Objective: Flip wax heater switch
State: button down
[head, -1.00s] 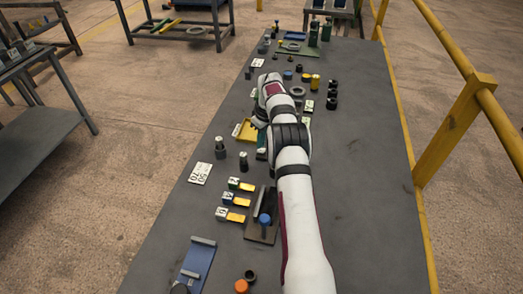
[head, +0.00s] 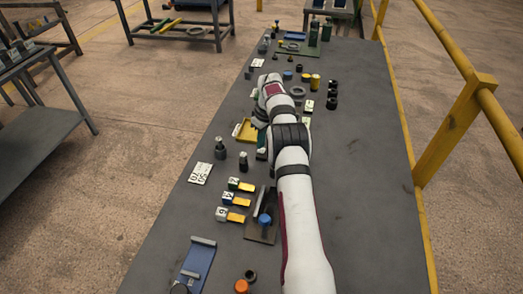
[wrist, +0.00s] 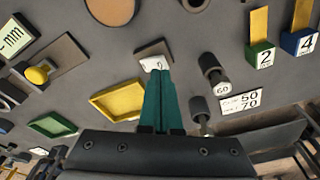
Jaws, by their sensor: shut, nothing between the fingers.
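My gripper (wrist: 158,76) shows in the wrist view as two green fingers pressed together, with nothing between them. Their tips are at a small white piece marked "0" (wrist: 154,63) on a dark plate (wrist: 153,45). This may be the wax heater switch, but no wording confirms it. The tips overlap the lower edge of the white piece; I cannot tell whether they touch it. In the head view my arm reaches over the bench and hides most of this spot.
A yellow tray (wrist: 120,101) lies left of the fingers, beyond it a yellow knob (wrist: 38,74). Numbered blocks (head: 234,184) sit nearer on the bench (head: 360,200). The bench's right side is clear.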

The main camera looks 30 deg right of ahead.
aim_at(261, 151)
jog(key=shift+f, duration=0.75)
dwell(0.3)
notch_tip(261, 151, up, 7)
jog(key=shift+f, duration=0.15)
dwell(0.5)
